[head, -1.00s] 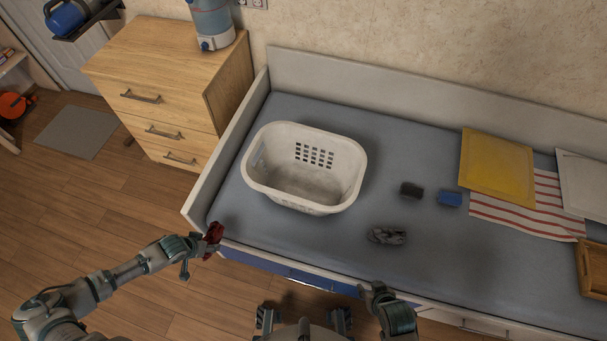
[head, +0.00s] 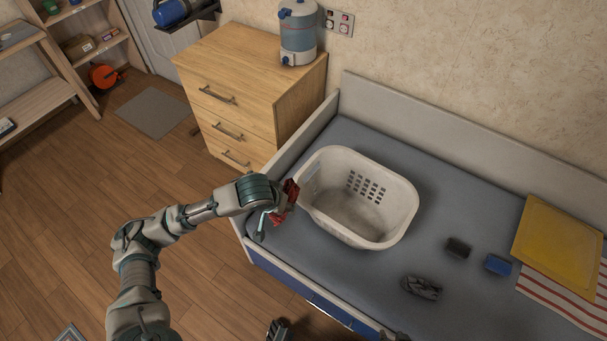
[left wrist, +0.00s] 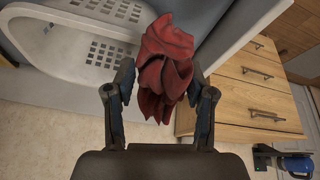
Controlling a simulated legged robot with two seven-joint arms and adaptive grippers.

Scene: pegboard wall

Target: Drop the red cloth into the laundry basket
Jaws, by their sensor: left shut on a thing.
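The red cloth (head: 288,199) hangs crumpled in my left gripper (head: 277,208), which is shut on it. In the left wrist view the red cloth (left wrist: 167,60) bunches between the two fingers of the left gripper (left wrist: 160,80). The white laundry basket (head: 352,238) stands on the grey-blue bed-like surface. The cloth is just left of the basket's left rim, outside its opening in the head view. The basket (left wrist: 62,52) also shows at upper left in the wrist view.
A wooden drawer chest (head: 235,95) stands behind left. A raised edge board runs along the surface's left and back sides. A dark block (head: 458,248), blue block (head: 498,265), crumpled grey item (head: 421,288) and yellow folder (head: 557,245) lie to the right.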

